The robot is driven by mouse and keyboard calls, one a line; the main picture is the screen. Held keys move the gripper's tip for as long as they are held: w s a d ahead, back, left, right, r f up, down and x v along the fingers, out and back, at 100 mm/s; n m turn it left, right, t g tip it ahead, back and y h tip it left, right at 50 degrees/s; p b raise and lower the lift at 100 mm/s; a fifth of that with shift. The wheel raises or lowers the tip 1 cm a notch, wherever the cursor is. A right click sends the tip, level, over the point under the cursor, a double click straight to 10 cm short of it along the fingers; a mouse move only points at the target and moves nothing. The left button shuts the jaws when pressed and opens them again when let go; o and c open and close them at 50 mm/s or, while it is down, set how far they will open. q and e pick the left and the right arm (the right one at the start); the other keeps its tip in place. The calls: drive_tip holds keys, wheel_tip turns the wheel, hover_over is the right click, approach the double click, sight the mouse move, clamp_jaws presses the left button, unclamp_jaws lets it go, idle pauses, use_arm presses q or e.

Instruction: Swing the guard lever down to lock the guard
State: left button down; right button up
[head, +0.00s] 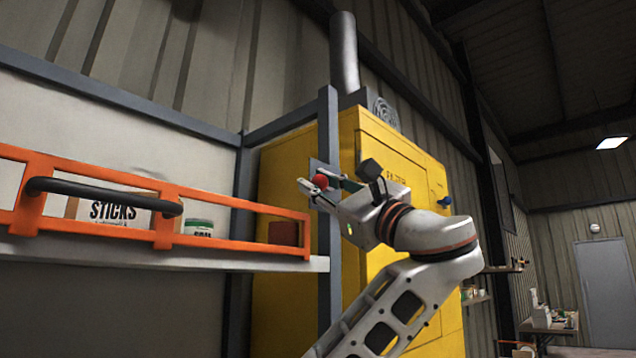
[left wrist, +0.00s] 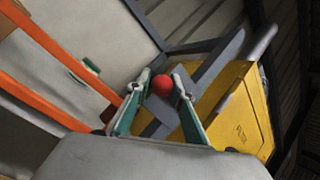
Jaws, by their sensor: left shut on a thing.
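The guard lever's round red knob (head: 321,182) is by the grey upright post at the right end of the orange guard (head: 235,202). My left gripper (head: 313,179) reaches in from the right of the post and is shut on the knob. In the left wrist view the red knob (left wrist: 167,84) sits between the two fingertips of my left gripper (left wrist: 161,80). The lever's arm is mostly hidden behind the knob and fingers, so its angle cannot be told. The guard runs along the shelf front and has a black handle (head: 105,194). My right gripper is not in view.
A yellow cabinet (head: 285,290) stands close behind the post and my left arm. Behind the guard, the shelf (head: 150,252) holds a box marked STICKS (head: 115,212), a green-lidded tub (head: 198,229) and a reddish-brown block (head: 284,233). Open floor space lies far right.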

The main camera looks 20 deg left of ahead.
use_arm(q)
drive_tip(key=shift+w+d, duration=0.1)
drive_tip(key=c, duration=2)
unclamp_jaws()
drive_tip(key=shift+o, duration=0.9)
drive_tip(key=shift+d, duration=0.1)
drive_tip(key=v, duration=1.2)
